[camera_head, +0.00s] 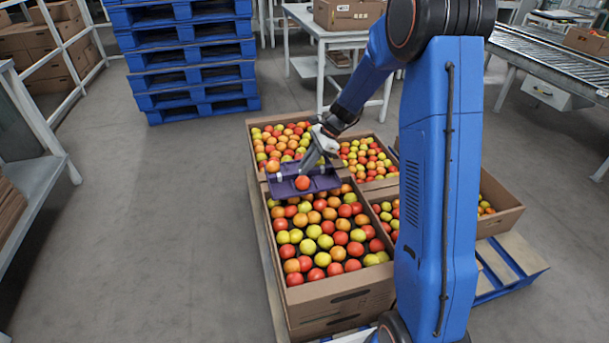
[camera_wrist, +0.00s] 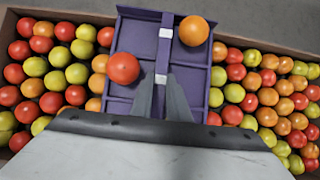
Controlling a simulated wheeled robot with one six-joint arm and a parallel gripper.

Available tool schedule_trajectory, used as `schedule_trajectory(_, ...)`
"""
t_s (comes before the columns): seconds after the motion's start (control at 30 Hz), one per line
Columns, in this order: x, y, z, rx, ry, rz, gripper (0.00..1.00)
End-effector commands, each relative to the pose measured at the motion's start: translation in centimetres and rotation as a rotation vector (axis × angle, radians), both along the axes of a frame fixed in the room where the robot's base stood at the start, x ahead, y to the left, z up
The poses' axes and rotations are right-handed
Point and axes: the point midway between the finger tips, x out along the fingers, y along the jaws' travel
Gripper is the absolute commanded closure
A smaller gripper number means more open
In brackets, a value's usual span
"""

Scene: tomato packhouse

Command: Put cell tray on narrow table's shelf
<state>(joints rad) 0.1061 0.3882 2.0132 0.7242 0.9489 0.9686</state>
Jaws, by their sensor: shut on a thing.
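The purple cell tray (camera_head: 325,183) is held above the tomato-filled cardboard boxes, and it shows in the wrist view too (camera_wrist: 137,40). A red tomato (camera_head: 302,183) lies in one of its cells and an orange tomato (camera_wrist: 194,30) in another. My gripper (camera_head: 306,168) is shut on the tray's middle divider, with the fingers (camera_wrist: 163,78) reaching between the cells. A white table (camera_head: 330,27) with a lower shelf stands at the back. Another table with a shelf (camera_head: 36,182) stands at the left edge, partly cut off. I cannot tell which is the narrow table.
Open boxes of tomatoes (camera_head: 345,303) stand on a pallet under the tray. A stack of blue pallets (camera_head: 187,75) is at the back left. A roller conveyor (camera_head: 550,55) runs at the right. The floor (camera_head: 150,230) on the left is clear.

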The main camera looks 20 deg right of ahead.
Motion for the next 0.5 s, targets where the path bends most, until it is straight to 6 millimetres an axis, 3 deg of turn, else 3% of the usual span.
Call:
schedule_trajectory(0.3,0.0,0.0,-3.5,0.0,0.002,-0.001,1.0)
schedule_trajectory(0.5,0.0,0.0,-3.6,0.0,0.001,-0.001,1.0)
